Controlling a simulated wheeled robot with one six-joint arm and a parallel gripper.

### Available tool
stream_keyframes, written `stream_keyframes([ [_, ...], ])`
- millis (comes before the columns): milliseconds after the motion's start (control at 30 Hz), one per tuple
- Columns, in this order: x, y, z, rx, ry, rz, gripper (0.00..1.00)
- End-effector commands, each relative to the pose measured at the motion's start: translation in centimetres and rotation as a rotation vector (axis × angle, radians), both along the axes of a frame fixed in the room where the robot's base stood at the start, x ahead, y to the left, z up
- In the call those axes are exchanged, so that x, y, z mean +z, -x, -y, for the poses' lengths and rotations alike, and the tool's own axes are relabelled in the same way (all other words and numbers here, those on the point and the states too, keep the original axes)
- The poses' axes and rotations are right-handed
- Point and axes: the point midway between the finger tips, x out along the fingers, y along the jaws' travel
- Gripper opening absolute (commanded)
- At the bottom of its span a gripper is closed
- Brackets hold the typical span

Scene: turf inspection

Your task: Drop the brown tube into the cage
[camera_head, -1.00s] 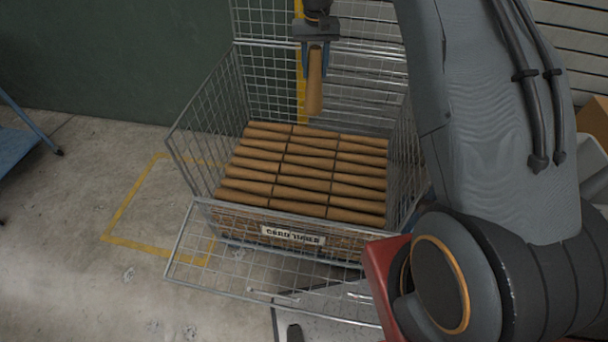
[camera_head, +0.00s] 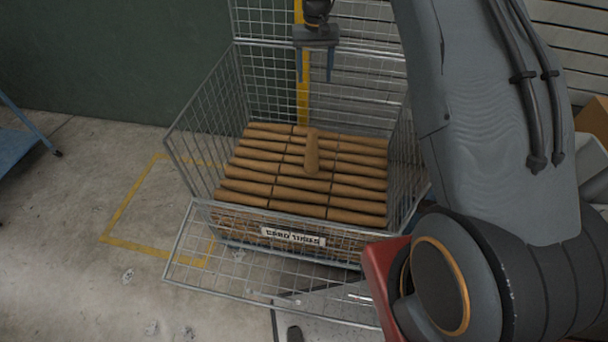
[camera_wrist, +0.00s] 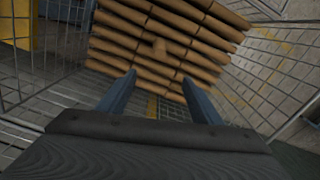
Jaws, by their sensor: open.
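The brown tube (camera_head: 312,152) is inside the wire cage (camera_head: 208,119), below my gripper, standing out across the rows of similar brown tubes (camera_head: 262,188). Whether it touches them or is still falling I cannot tell. It also shows in the wrist view (camera_wrist: 160,47), seen nearly end-on past the fingertips. My gripper (camera_head: 314,79) is open and empty above the back part of the cage, its two blue fingers pointing down and apart from the tube. The fingers also show in the wrist view (camera_wrist: 158,82).
The cage's front panel is folded down toward me, with a label (camera_head: 293,237) behind it. Yellow floor lines (camera_head: 120,208) run left of the cage. A blue stand (camera_head: 18,150) is at the far left. Open floor lies on the left.

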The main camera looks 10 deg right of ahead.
Motion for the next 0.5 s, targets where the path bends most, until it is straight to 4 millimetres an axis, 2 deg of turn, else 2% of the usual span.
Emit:
stream_keyframes([
  [300,4.7,-0.1,0.0,0.0,0.0,0.003,0.59],
  [500,6.9,-0.1,0.0,0.0,0.0,0.002,0.59],
])
